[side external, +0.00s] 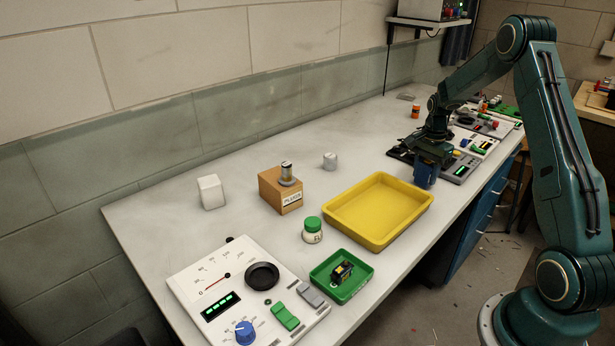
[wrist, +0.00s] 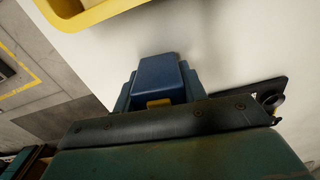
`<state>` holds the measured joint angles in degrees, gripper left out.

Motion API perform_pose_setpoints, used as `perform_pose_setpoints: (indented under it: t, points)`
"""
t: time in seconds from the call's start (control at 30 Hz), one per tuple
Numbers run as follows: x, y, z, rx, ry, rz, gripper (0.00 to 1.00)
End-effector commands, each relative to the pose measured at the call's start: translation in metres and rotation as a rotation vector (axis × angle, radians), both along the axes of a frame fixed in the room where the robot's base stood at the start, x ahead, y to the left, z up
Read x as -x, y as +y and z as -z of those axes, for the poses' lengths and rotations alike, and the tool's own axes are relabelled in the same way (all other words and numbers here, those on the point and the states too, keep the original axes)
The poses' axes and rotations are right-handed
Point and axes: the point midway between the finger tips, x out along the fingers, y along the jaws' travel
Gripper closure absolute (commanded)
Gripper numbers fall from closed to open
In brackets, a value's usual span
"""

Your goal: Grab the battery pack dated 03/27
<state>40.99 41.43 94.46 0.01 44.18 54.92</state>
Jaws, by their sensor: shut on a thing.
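My gripper (side external: 433,157) is at the right part of the bench, just beyond the yellow tray, pointing down. It is shut on a blue battery pack (side external: 425,173), which hangs below the jaws. In the wrist view the blue battery pack (wrist: 158,80) sits between the jaws, with a small yellow patch at its near end. No date can be read on it in either view. I cannot tell whether its bottom touches the bench.
The yellow tray (side external: 416,196) stands empty beside the pack. A green tray (side external: 322,277) holds a small black and yellow part. A wooden block (side external: 271,192), a green-capped jar (side external: 312,232) and a control panel (side external: 188,277) stand nearer the camera. Several devices lie behind the gripper.

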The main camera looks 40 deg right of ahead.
Motion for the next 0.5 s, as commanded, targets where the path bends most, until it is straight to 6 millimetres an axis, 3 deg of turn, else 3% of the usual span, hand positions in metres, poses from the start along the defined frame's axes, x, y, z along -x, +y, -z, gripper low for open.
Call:
perform_pose_setpoints:
  t: [0.27, 0.5]
  points:
    - [-0.001, -0.001, -0.04, 0.004, -0.005, 0.0, 0.83]
    - [-0.001, -0.001, -0.09, 0.006, -0.006, 0.0, 0.83]
